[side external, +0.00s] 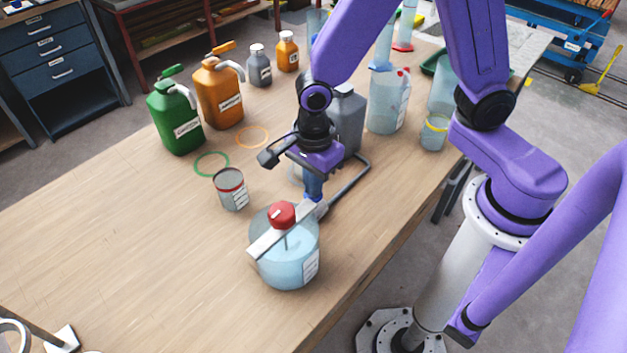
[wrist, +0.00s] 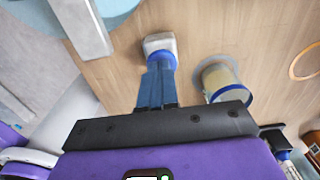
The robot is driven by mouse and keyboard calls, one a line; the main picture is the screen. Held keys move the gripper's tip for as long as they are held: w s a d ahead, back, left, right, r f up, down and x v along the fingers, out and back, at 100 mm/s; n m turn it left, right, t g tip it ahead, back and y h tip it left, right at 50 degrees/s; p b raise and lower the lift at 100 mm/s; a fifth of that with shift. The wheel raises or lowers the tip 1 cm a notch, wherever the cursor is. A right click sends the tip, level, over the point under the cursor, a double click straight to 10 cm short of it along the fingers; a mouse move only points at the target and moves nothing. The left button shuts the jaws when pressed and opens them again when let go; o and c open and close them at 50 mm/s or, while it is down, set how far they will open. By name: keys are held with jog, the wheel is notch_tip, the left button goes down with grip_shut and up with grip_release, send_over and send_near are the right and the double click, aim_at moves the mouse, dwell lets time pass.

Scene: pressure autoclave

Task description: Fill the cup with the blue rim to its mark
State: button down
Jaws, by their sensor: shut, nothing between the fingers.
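A clear cup (wrist: 221,82) stands on the table right of my fingers in the wrist view. Its near edge looks blue, and I cannot make out a mark or any liquid. In the side view my gripper mostly covers what looks like this cup. My gripper (side external: 312,200) is shut and empty, pointing down near the end of a grey bar. The bar lies across a pale blue round vessel (side external: 290,268) with a red knob (side external: 281,214). In the wrist view my shut fingertips (wrist: 160,46) are right of the bar (wrist: 80,25).
A red-banded cup (side external: 231,190) is left of my gripper. Green (side external: 180,125) and orange (side external: 220,95) jugs stand behind it. A grey container (side external: 350,118), large clear bottle (side external: 388,105) and yellow-rimmed cup (side external: 434,132) stand behind right. The table's left front (side external: 130,260) is clear.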

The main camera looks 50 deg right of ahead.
dwell(0.3)
jog(key=shift+s+d+f, duration=0.1)
jog(key=shift+f, duration=1.2)
dwell(1.6)
notch_tip(320, 180, up, 14)
jog(key=shift+w+r, duration=0.2)
jog(key=shift+r, duration=0.05)
dwell(0.5)
dwell(0.7)
jog(key=s+d+n, duration=0.6)
jog(key=s+n, duration=0.1)
jog(key=n, duration=0.8)
jog(key=s+d+n, duration=0.6)
jog(key=s+n, duration=0.1)
jog(key=n, duration=0.8)
jog(key=shift+s+f+n, duration=0.3)
jog(key=shift+s+f, duration=0.05)
